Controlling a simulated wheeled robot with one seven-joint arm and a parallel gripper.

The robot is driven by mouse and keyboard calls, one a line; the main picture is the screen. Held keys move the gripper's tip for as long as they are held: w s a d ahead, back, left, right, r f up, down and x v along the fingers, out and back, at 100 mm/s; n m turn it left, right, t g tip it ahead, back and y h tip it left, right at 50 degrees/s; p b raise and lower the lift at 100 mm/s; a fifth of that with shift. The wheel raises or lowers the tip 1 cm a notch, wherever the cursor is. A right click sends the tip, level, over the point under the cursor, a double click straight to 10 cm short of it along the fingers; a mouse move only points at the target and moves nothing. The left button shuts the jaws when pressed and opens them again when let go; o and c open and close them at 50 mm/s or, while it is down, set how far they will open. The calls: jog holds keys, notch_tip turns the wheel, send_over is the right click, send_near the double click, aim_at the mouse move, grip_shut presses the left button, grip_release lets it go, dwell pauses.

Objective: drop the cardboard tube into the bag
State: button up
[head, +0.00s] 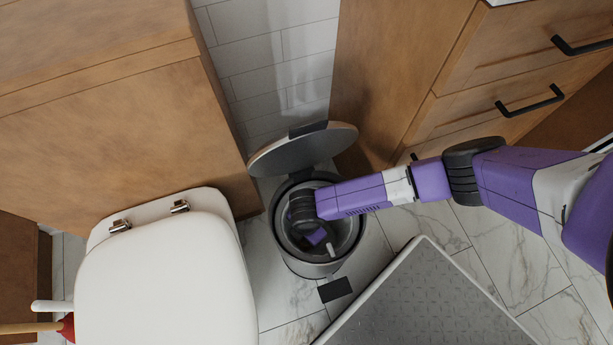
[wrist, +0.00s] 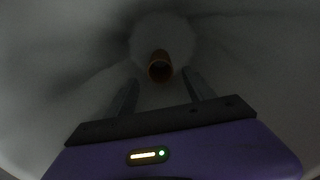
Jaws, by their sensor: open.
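The cardboard tube (wrist: 159,66) is a short brown roll, seen end-on in the wrist view. It lies deep inside the pale, dim lining around it, which looks like the bag (wrist: 60,55). The bag lines the round pedal bin (head: 310,266), whose lid stands open. My gripper (head: 329,249) reaches down into the bin's mouth. Its two fingers are apart in the wrist view (wrist: 160,79), with the tube showing beyond and between the tips; I see no contact. The tube is hidden in the head view.
The raised bin lid (head: 303,150) is behind my wrist. A white toilet (head: 165,280) stands left of the bin. A grey textured platform (head: 430,300) lies at front right, and a wooden drawer cabinet (head: 480,80) stands behind. Marble floor shows between them.

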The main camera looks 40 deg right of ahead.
jog(key=shift+r, duration=1.05)
